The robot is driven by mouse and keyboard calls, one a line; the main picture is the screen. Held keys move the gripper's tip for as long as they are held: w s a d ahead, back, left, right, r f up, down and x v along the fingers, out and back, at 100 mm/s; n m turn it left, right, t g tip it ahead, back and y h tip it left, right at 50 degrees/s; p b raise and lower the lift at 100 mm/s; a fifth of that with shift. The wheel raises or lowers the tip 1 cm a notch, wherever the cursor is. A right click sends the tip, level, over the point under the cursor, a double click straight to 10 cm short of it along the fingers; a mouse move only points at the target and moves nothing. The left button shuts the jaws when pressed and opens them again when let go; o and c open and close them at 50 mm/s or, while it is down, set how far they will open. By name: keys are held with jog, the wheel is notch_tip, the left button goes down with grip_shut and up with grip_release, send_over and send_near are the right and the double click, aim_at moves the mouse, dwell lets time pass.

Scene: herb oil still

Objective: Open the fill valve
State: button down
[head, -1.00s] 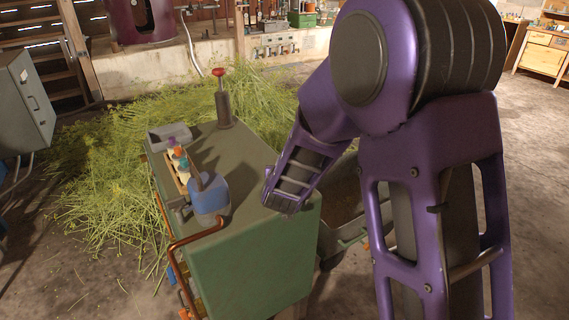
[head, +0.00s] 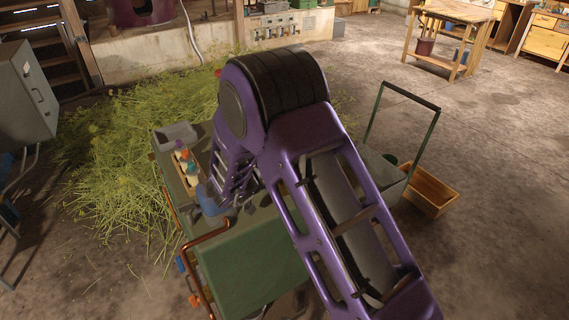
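A green cabinet (head: 245,262) stands in front of me. A red piece (head: 217,73) shows just beside my arm's elbow; it is the top of a red-handled dark post, the rest of which is hidden. I cannot tell whether this is the fill valve. A blue block-like part (head: 208,200) sits on the cabinet top, with a copper pipe (head: 205,240) bending down the left side. A small blue part (head: 182,264) and an orange part (head: 194,300) show low on that side. My gripper (head: 238,196) is near the blue block, mostly hidden by my arm; its fingers are unclear.
Small bottles (head: 184,160) stand in a rack by a grey tray (head: 176,135). Cut herbs (head: 110,150) heap behind and left. A grey cabinet (head: 25,95) stands at left. A green-handled cart (head: 385,165) and wooden crate (head: 430,190) are at right. Open floor lies far right.

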jog(key=shift+w+r, duration=0.1)
dwell(0.3)
jog(key=c, duration=0.8)
grip_release()
jog(key=shift+c, duration=0.2)
jog(key=v, duration=1.7)
jog(key=shift+a, duration=0.2)
